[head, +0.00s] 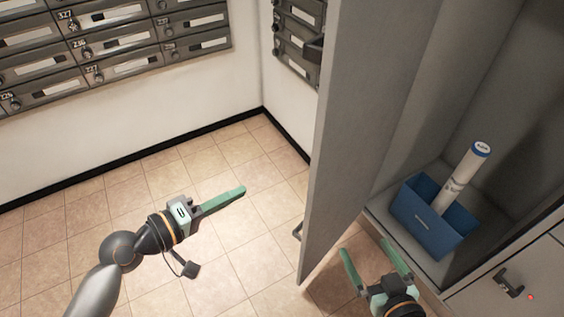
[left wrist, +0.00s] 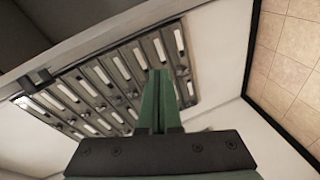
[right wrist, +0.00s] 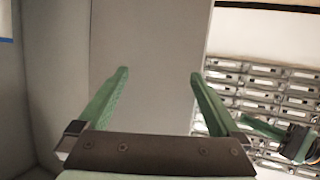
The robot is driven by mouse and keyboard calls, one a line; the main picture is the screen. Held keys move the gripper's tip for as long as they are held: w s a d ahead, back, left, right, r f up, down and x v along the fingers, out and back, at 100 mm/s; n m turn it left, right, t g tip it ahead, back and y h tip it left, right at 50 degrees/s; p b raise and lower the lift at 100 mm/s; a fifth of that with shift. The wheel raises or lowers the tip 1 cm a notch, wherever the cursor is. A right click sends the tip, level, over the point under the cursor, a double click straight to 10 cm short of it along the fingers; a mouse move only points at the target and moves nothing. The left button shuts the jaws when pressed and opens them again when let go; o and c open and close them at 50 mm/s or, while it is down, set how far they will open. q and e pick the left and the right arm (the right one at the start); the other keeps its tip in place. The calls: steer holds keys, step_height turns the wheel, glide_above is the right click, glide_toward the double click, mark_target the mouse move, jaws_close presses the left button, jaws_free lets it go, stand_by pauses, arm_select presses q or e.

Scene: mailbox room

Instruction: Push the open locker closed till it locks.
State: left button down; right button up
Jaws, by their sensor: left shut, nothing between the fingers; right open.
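The open locker door (head: 365,110) is a tall grey panel standing out from the locker, with a small handle (head: 297,231) on its left side. The open locker (head: 425,175) lies to the right of the door. My left gripper (head: 243,190) is shut and empty, left of the door and apart from it. My right gripper (head: 365,248) is open and empty, on the locker side of the door near its lower part. In the right wrist view the grey door (right wrist: 150,60) stands ahead of the open fingers. I cannot tell whether they touch it.
A blue bin (head: 432,222) with a white rolled tube (head: 465,175) stands inside the locker. A closed lower locker with a dark handle (head: 508,283) and a red light is at bottom right. Mailboxes (head: 100,45) line the wall. The tiled floor (head: 255,255) left of the door is clear.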

arm_select(q)
step_height(320, 180, up, 8)
steer(key=f+n+h, duration=0.1)
steer(key=n+h, duration=0.1)
steer(key=h, duration=0.1)
steer(key=w+d, duration=0.4)
steer(key=d, duration=0.7)
steer(key=shift+d+r+p, duration=0.15)
steer(key=shift+r+p, duration=0.1)
steer(key=shift+p, duration=0.15)
arm_select(e)
steer(key=shift+s+f+g, duration=0.35)
steer(key=shift+s+f, duration=0.05)
steer(key=shift+f, duration=0.4)
steer(key=shift+s+f+g, duration=0.3)
steer(key=shift+s+f, duration=0.1)
steer(key=shift+f, duration=0.35)
steer(key=shift+s+f+g, duration=0.35)
steer(key=shift+s+f, duration=0.05)
steer(key=shift+f, duration=0.4)
arm_select(q)
steer(key=shift+w, duration=0.1)
